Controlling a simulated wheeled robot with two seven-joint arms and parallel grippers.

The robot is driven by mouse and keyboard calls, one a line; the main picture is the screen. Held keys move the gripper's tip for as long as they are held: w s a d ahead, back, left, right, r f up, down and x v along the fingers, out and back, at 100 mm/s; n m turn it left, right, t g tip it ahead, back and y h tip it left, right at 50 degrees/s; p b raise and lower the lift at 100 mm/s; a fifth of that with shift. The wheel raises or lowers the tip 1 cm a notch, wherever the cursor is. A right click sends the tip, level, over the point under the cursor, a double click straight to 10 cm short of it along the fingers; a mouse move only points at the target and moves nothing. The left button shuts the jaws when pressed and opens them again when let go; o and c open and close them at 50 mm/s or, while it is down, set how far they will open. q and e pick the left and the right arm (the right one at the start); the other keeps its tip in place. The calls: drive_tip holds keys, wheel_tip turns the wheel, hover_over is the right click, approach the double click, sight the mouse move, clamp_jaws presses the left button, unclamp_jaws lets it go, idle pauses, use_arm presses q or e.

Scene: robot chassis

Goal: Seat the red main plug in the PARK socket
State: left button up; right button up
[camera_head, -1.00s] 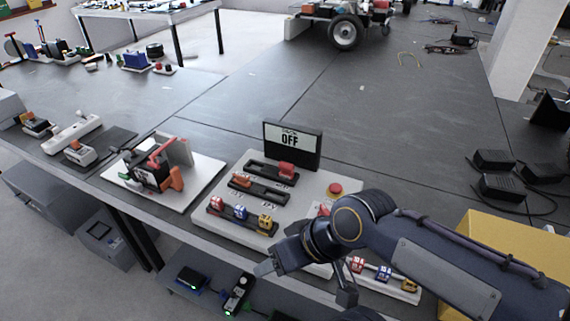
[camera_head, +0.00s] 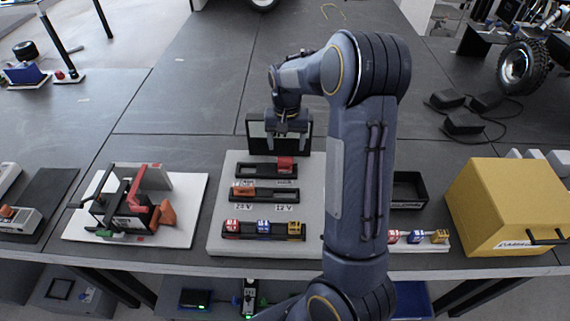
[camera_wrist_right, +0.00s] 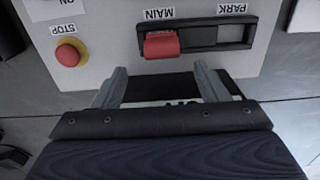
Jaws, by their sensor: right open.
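The red main plug (camera_head: 285,163) sits at the right end of the top slot strip on the pale panel (camera_head: 216,240) in the head view. In the right wrist view, which is upside down, the red plug (camera_wrist_right: 161,44) lies at the MAIN end. My right gripper (camera_head: 288,127) is over the display at the panel's back. In the wrist view its two fingers (camera_wrist_right: 160,84) are apart, with nothing gripped, and the plug is beyond their tips. My left gripper is not in view.
A dark display (camera_head: 258,130) stands behind the strip, partly behind my gripper. A red stop button (camera_wrist_right: 69,54) is beside the strip. An orange plug (camera_head: 243,190) sits in the second strip. A yellow box (camera_head: 500,205) stands right; a white board (camera_head: 190,208) with a device lies left.

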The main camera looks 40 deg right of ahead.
sight(285, 158)
drive_tip(key=f, duration=0.2)
drive_tip(key=f+p, duration=0.1)
drive_tip(key=f, duration=0.4)
drive_tip(key=shift+w+f, duration=0.3)
drive_tip(key=shift+f, duration=0.05)
drive_tip(key=c, duration=1.1)
